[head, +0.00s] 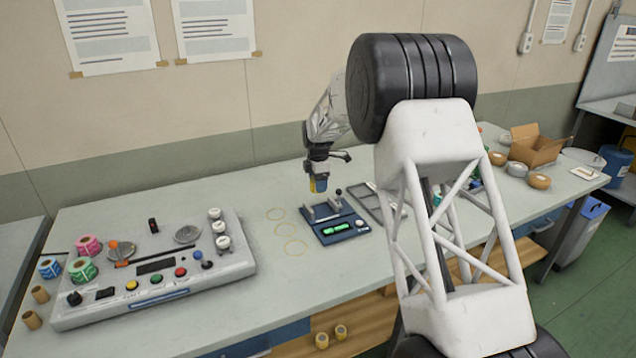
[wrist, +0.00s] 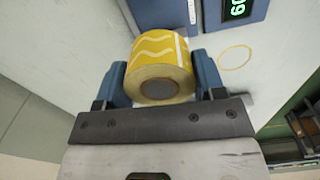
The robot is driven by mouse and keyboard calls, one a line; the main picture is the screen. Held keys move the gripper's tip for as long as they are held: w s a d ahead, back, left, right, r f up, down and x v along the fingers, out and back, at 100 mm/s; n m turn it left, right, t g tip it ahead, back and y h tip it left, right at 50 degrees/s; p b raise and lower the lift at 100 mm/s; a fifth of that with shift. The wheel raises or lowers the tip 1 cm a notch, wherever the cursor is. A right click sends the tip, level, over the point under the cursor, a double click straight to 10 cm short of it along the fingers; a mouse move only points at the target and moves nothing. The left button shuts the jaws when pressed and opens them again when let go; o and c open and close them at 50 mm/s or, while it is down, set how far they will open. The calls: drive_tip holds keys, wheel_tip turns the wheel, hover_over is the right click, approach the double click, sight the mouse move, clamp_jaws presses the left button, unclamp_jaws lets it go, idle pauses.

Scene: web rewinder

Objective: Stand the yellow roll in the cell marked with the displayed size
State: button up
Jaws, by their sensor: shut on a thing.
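My gripper (wrist: 160,84) is shut on the yellow roll (wrist: 158,55), which has white wavy lines and a dark core hole and sits between the two blue fingers. In the wrist view the display (wrist: 238,8) shows green digits, cut off and turned, so I cannot read the size surely.
A control console (head: 155,265) with buttons fills the left of the table (head: 270,200). Pink, green and blue rolls (head: 88,246) stand at its left end. Circles (head: 290,229) mark bare table between console and device. A cardboard box (head: 538,148) stands at the far right.

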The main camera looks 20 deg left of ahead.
drive_tip(key=shift+d, duration=0.1)
drive_tip(key=w+d+m, duration=0.3)
drive_tip(key=d+m, duration=0.3)
drive_tip(key=d, duration=0.8)
drive_tip(key=w+d+m, duration=0.4)
drive_tip(key=d+m, duration=0.2)
drive_tip(key=d, duration=0.7)
drive_tip(key=s+d+f+m, duration=0.1)
drive_tip(key=d+m, duration=0.5)
drive_tip(key=d, duration=0.9)
drive_tip(key=s+d+f+m, duration=0.2)
drive_tip(key=d+m, duration=0.4)
drive_tip(key=d, duration=0.8)
drive_tip(key=s+d+f+m, duration=0.3)
drive_tip(key=d+f, duration=0.1)
drive_tip(key=f, duration=0.5)
drive_tip(key=s+a+f, duration=0.2)
drive_tip(key=s+f, duration=0.1)
drive_tip(key=f, duration=0.5)
drive_tip(key=s+a+f, duration=0.2)
drive_tip(key=s+f, duration=0.2)
drive_tip(key=f, duration=0.4)
drive_tip(key=s+a+f+n, duration=0.1)
drive_tip(key=s+f, duration=0.3)
drive_tip(key=f, duration=0.5)
drive_tip(key=shift+a, duration=0.85)
